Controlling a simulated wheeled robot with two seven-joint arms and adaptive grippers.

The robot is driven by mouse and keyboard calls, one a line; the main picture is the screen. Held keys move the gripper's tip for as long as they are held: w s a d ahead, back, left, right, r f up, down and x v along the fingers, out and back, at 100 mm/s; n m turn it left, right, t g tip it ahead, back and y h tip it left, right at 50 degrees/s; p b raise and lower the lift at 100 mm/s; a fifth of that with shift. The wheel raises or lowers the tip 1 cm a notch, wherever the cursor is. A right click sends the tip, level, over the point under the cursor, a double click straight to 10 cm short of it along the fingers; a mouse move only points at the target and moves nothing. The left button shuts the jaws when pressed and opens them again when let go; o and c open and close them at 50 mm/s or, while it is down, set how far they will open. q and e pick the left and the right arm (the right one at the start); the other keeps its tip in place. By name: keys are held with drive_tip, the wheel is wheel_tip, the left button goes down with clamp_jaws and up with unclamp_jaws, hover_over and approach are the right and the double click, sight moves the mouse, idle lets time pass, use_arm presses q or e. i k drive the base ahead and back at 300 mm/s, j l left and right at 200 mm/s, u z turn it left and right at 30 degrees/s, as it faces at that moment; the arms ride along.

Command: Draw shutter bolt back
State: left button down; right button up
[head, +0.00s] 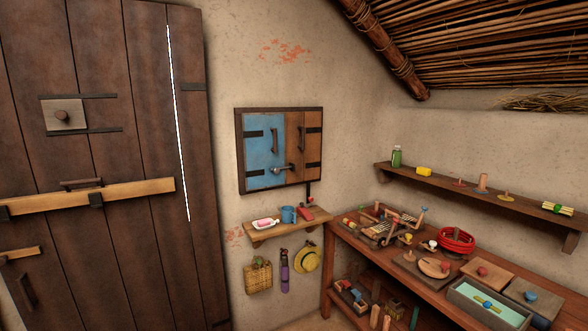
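A small wall shutter stands in a dark wooden frame (238,150), with a blue left leaf (258,160) and a brown right leaf (313,150). Both leaves look shut. A grey metal bolt (284,169) lies level across the lower part of the shutter, near the seam between the leaves. Its round knob (275,170) is on the blue leaf. It is too small to tell exactly how far the bolt reaches onto the brown leaf. Each leaf has a dark upright handle near the seam. Neither of my grippers shows in the head view.
A narrow shelf (262,234) below the shutter holds a blue mug (288,214), a soap dish and a red item. A cluttered workbench (395,252) fills the right corner, under a wall shelf (500,203). A large plank door (140,100) with a wooden bar stands left.

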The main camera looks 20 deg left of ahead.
sight(276, 170)
drive_tip(key=i, duration=1.25)
drive_tip(key=z, duration=0.05)
